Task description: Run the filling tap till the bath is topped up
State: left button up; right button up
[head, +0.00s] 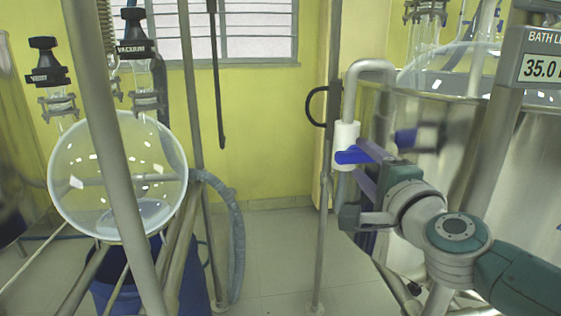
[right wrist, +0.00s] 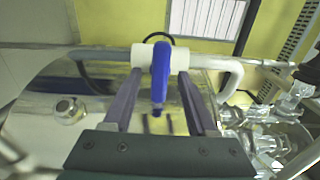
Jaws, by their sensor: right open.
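The filling tap has a white body (head: 347,146) on a bent grey pipe (head: 370,66) beside the bath. Its blue lever (head: 356,156) points out toward my right gripper (head: 366,163). In the right wrist view the lever (right wrist: 160,72) lies between the two open fingers of the right gripper (right wrist: 159,84), with a gap on both sides. The bath (head: 510,150) is a shiny steel vessel at the right with a glass vessel in it. A display (head: 541,68) headed "BATH L", partly cut off, reads 35.0. I see no water level. My left gripper is not seen.
A round glass flask (head: 118,175) with black-knobbed valves hangs in a metal frame at the left, above a blue bucket (head: 105,290). The tiled floor (head: 275,255) in the middle is clear.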

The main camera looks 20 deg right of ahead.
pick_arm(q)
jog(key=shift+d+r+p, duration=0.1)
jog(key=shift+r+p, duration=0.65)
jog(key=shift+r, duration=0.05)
pick_arm(e)
jog(key=v, duration=1)
jog(key=shift+w+a, duration=0.1)
jog(key=shift+a, duration=0.05)
